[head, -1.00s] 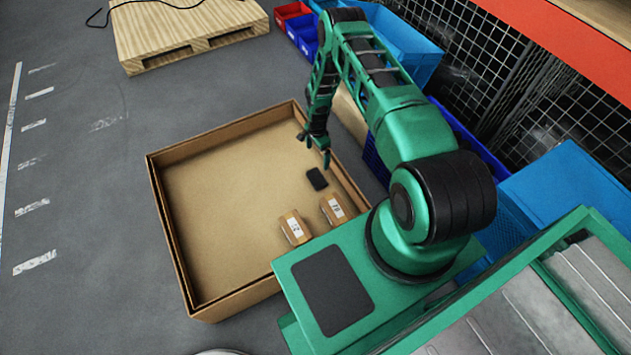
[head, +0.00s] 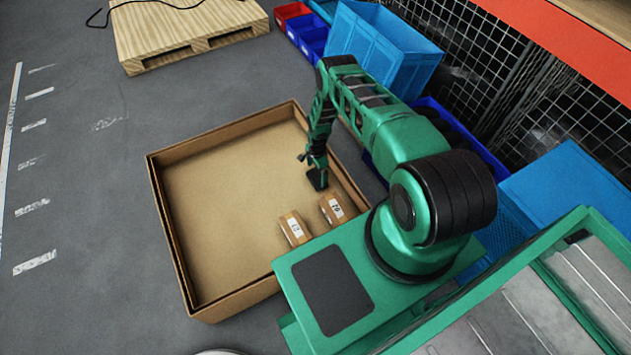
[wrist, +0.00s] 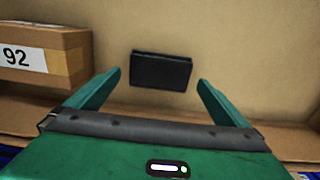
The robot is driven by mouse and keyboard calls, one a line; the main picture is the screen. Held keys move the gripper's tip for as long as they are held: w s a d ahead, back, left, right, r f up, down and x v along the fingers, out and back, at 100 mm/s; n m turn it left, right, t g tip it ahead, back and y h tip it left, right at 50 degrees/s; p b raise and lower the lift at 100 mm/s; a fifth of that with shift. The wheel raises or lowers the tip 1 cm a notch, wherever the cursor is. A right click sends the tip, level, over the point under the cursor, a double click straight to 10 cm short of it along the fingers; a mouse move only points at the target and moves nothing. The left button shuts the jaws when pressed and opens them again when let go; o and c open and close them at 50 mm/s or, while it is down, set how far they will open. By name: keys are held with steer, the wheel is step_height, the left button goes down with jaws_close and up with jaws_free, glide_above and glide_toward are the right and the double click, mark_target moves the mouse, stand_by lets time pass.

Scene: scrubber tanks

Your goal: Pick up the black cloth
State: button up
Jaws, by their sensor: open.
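The black cloth (wrist: 161,72) is a small dark rectangle lying on the floor of the open cardboard box. In the wrist view it is just beyond my gripper (wrist: 158,82), centred between the two green fingers, which are spread apart on either side. In the head view my gripper (head: 317,172) hangs down over the cloth (head: 318,181) near the box's right wall and partly hides it. I cannot tell the exact height of the fingertips above it. The gripper holds nothing.
The cardboard box (head: 157,190) has low walls around it. Two small labelled cartons (head: 294,229) (head: 333,209) stand near its front right; one labelled 92 (wrist: 40,55) is left of my gripper. Blue crates (head: 384,52) and a wooden pallet (head: 180,30) are behind. The box's left half is clear.

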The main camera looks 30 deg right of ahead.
mark_target(317, 177)
steer(key=shift+d+f, duration=0.1)
steer(key=shift+f, duration=1.7)
steer(key=c, duration=0.9)
steer(key=shift+w+r, duration=0.1)
steer(key=shift+r, duration=0.6)
step_height(317, 177, up, 3)
steer(key=shift+f, duration=0.15)
steer(key=s+a+r, duration=0.2)
steer(key=a, duration=0.1)
steer(key=s+a+r, duration=0.2)
steer(key=a, duration=0.1)
steer(key=s+a+r, duration=0.2)
steer(key=a+r, duration=0.1)
steer(key=shift+s+a, duration=0.3)
steer(key=shift+a, duration=0.1)
